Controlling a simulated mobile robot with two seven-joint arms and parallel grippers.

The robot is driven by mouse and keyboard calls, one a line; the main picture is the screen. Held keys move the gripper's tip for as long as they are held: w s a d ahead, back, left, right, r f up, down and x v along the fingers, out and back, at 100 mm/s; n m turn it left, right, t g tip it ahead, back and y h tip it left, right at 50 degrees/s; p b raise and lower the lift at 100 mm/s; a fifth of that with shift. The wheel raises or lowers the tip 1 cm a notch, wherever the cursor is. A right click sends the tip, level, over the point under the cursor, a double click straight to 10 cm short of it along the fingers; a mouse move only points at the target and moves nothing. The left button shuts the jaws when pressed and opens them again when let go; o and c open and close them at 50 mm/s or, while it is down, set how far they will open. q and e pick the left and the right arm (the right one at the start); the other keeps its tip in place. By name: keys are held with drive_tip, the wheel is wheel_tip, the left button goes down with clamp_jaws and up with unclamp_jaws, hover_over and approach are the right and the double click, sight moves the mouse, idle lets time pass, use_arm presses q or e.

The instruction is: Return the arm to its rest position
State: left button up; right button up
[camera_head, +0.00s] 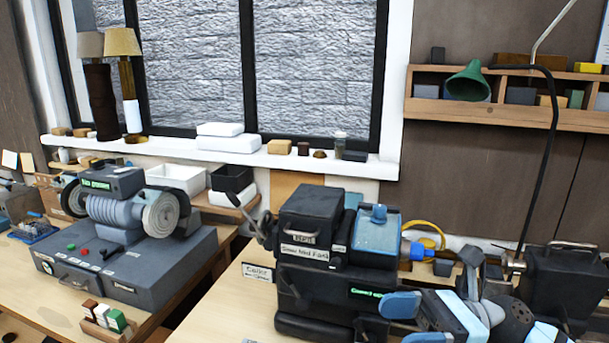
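My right gripper (408,321) shows at the bottom right, with its arm coming in from the right edge. Its two blue-padded fingers stand apart with a gap between them, and I see nothing held there. It is in front of the right-hand end of a black boxy machine (310,280); whether they touch I cannot tell. My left gripper is not in view.
A grey bench grinder (125,205) stands on a dark box at the left. A green lamp shade (468,82) and a black curved lamp arm (541,160) are at the right. A black case (565,280) stands behind my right arm. Bare wood (215,310) lies between the machines.

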drive_tip(key=w+d+f+m+t+h+p, duration=0.1)
drive_tip(key=f+m+t+h, duration=0.35)
drive_tip(key=m, duration=0.65)
drive_tip(key=w+d+f+m+t+h+p, duration=0.1)
drive_tip(key=f+m+t, duration=0.4)
drive_tip(key=m+t, duration=0.5)
drive_tip(key=w+d+f+m+t+h+p, duration=0.1)
drive_tip(key=f+m+t+h, duration=0.3)
drive_tip(key=m, duration=0.9)
drive_tip(key=s+d+f+m+g+h+p, duration=0.1)
drive_tip(key=s+f+m+g+h, duration=0.2)
drive_tip(key=s+f+m, duration=0.4)
drive_tip(key=s+d+f+m+g+h, duration=0.1)
drive_tip(key=s+f+m+g+h, duration=0.2)
drive_tip(key=s+f+m, duration=0.5)
wheel_tip(320, 180, down, 8)
drive_tip(key=shift+s+d+r+m+h+p, duration=0.15)
drive_tip(key=shift+s+d+m+h+p, duration=0.2)
drive_tip(key=shift+m+h, duration=0.35)
drive_tip(key=shift+w+y, duration=0.1)
drive_tip(key=shift+y, duration=0.15)
